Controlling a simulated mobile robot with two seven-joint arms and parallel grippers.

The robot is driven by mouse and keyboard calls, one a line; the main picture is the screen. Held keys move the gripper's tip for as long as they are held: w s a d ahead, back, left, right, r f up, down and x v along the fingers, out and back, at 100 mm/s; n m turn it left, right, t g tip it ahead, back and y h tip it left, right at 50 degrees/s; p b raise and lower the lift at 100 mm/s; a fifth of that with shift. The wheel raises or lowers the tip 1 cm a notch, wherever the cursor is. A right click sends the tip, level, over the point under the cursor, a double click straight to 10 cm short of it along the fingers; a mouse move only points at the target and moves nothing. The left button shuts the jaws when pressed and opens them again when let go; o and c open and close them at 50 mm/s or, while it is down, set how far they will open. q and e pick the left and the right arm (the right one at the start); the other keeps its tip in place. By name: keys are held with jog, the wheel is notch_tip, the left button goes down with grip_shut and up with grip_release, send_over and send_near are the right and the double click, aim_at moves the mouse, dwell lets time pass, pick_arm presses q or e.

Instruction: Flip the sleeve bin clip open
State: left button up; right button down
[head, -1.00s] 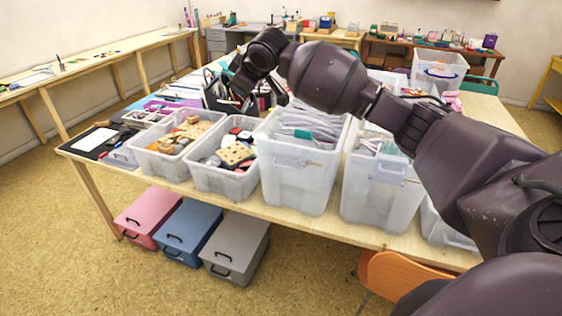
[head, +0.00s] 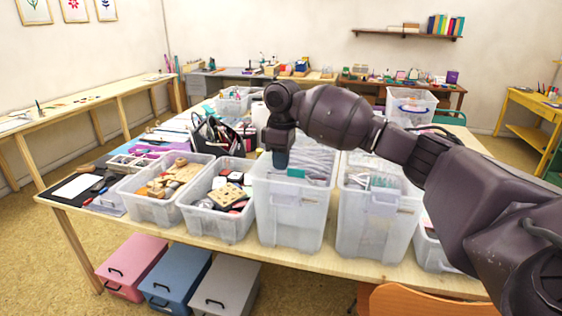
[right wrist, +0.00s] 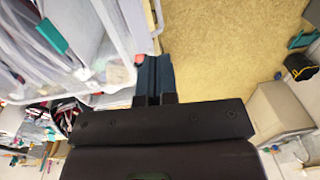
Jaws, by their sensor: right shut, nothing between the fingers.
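The sleeve bin (head: 290,220) is a tall translucent bin of clear plastic sleeves at the table's front edge, in the middle of the head view. A pale clip (head: 296,192) shows faintly on its front wall; I cannot tell clearly whether it is shut. My right gripper (head: 281,160) points down over the bin's near left part, its fingers shut and empty. In the right wrist view, the shut fingers (right wrist: 153,80) are close beside the bin's rim (right wrist: 112,30), and I cannot tell if they touch. My left gripper is not in view.
A similar tall bin (head: 375,225) stands just right of it. A low bin of blocks (head: 218,222) stands on its left, with another low bin (head: 150,205) beyond. Pink, blue and grey boxes sit on the floor, and an orange chair back (head: 420,300) is in front.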

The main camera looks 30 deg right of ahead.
aim_at(280, 197)
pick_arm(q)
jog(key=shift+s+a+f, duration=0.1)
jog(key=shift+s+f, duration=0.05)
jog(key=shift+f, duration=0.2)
pick_arm(e)
jog(key=f, duration=1.1)
jog(key=shift+s+a, duration=0.15)
jog(key=shift+a, duration=0.05)
